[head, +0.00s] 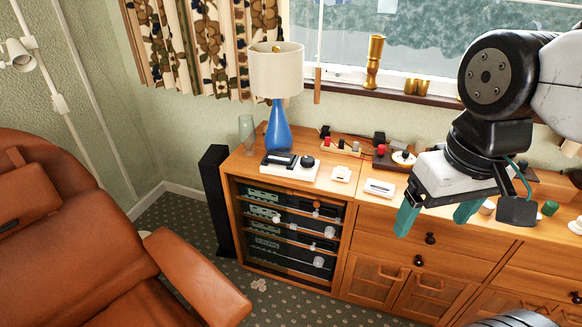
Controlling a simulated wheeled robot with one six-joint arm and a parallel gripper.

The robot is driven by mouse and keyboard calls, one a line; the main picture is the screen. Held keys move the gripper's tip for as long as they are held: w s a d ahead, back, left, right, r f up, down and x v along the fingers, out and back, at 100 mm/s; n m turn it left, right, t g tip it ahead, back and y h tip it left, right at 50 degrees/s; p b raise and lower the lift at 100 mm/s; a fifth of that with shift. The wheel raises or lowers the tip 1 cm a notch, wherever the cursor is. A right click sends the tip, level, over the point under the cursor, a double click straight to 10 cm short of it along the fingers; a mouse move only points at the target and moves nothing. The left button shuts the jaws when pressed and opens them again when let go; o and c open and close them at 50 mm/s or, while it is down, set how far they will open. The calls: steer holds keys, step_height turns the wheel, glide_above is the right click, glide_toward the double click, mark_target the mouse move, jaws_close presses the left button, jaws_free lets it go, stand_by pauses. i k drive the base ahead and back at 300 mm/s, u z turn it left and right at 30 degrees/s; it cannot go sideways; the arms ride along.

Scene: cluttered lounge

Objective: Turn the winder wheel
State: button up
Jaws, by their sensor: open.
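My gripper (437,215) hangs from the arm at the right, with its two teal fingers apart and nothing between them. It is in front of the wooden cabinet's (400,228) top edge as seen here. No winder wheel can be made out for certain. A small white round piece (404,158) with a dark orange centre sits on a dark wooden base behind and left of my gripper, and I cannot tell whether it is the wheel. My arm and gripper hide part of the cabinet top.
A blue lamp (278,128), a glass vase (246,134) and a black-and-white device (290,166) stand on the cabinet's left part. Small white boxes and a power strip (341,146) lie nearby. A brown leather armchair (70,235) fills the left. Patterned carpet shows between.

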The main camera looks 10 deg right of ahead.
mark_target(307, 162)
steer(key=z, duration=0.5)
steer(key=i, duration=0.9)
steer(key=u, duration=0.15)
